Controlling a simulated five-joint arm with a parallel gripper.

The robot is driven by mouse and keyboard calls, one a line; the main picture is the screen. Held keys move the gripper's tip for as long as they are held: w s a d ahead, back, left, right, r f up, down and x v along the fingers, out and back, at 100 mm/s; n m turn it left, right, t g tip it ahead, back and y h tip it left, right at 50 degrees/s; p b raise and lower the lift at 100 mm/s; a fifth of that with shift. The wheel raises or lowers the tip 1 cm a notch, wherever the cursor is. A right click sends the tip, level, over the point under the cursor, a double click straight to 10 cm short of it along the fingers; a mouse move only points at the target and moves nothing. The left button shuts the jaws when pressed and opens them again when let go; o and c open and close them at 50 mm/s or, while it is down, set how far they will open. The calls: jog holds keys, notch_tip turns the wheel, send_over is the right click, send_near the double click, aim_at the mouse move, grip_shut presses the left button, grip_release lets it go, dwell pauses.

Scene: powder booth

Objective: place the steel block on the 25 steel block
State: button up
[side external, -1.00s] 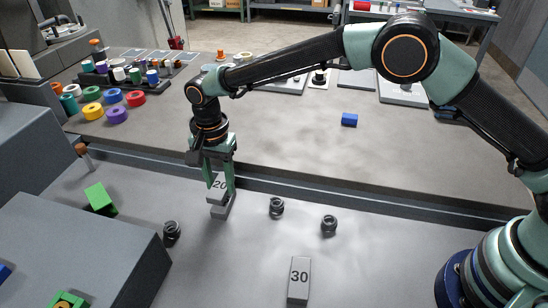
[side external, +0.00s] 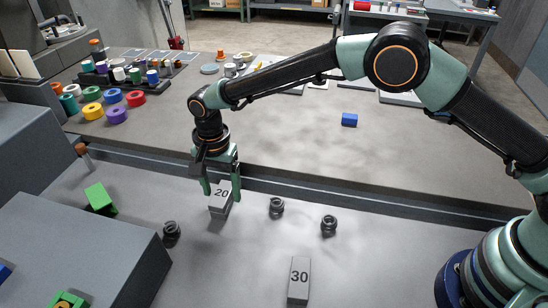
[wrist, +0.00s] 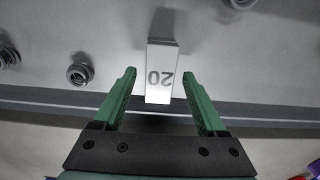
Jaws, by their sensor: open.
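The steel block marked 20 (side external: 221,193) stands on the bench, on what looks like a lower grey block (side external: 220,212). No number shows on that lower part, and I cannot tell the two apart clearly. My gripper (side external: 221,197) is open, with one finger on each side of the 20 block. In the wrist view the 20 block (wrist: 160,80) lies between the open fingers (wrist: 160,73), with a gap on each side. A block marked 30 (side external: 299,278) stands nearer the front. No 25 marking is visible.
Black ringed fittings (side external: 277,207) (side external: 329,225) (side external: 171,232) stand around the blocks. A large grey box (side external: 75,250) and a green block (side external: 100,199) are at left. A raised ledge (side external: 350,200) runs behind. Bench between the fittings and the 30 block is clear.

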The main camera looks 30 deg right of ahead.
aim_at(222, 193)
notch_tip(222, 193, up, 12)
jog(key=d+r+n+t, duration=0.1)
jog(key=d+r+n, duration=0.1)
jog(key=d+r, duration=0.6)
jog(key=s+d+r+n+t, duration=0.1)
jog(key=s+d+r+n, duration=0.2)
jog(key=d, duration=0.5)
jog(key=s+d+r+n+t, duration=0.1)
jog(key=s+d+r+t, duration=0.15)
jog(key=s+d, duration=0.4)
jog(key=s+d+f+n+t, duration=0.1)
jog(key=s+d+f+n, duration=0.2)
jog(key=s+d, duration=0.5)
jog(key=shift+f, duration=0.25)
